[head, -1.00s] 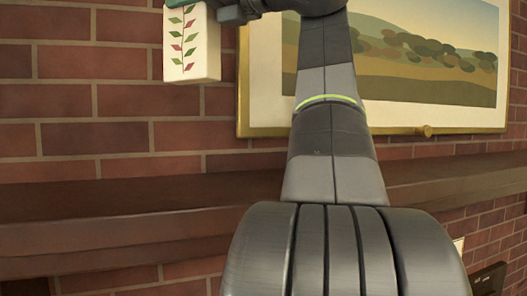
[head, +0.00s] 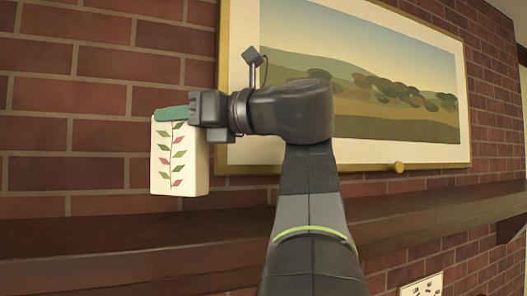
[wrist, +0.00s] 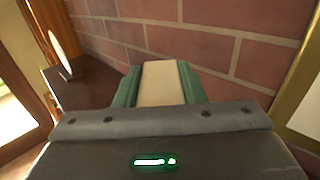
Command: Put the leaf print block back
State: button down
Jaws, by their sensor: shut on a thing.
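The leaf print block (head: 178,160) is cream with a stem of red and green leaves, and hangs upright in the head view. My gripper (head: 172,113), with green fingers, is shut on its top end. In the wrist view the block's plain cream top (wrist: 161,83) lies between the two green fingers of my gripper (wrist: 160,86). The block appears just above the dark mantel shelf (head: 100,235) in the head view; I cannot tell whether its bottom touches the shelf.
A framed landscape picture (head: 360,90) hangs on the brick wall (head: 80,95) behind my arm. In the wrist view a white round object (wrist: 60,52) stands on a dark surface (wrist: 92,85) at the left. The shelf looks clear left of the block.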

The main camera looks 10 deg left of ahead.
aim_at(187, 149)
jog(key=shift+f, duration=2.7)
jog(key=c, duration=0.9)
grip_release()
jog(key=shift+r, duration=0.3)
jog(key=shift+d+f, duration=0.2)
jog(key=shift+d, duration=0.05)
jog(key=shift+s+d, duration=0.1)
jog(key=shift+d, duration=0.3)
jog(key=shift+b+v, duration=1.55)
jog(key=shift+v, duration=3.8)
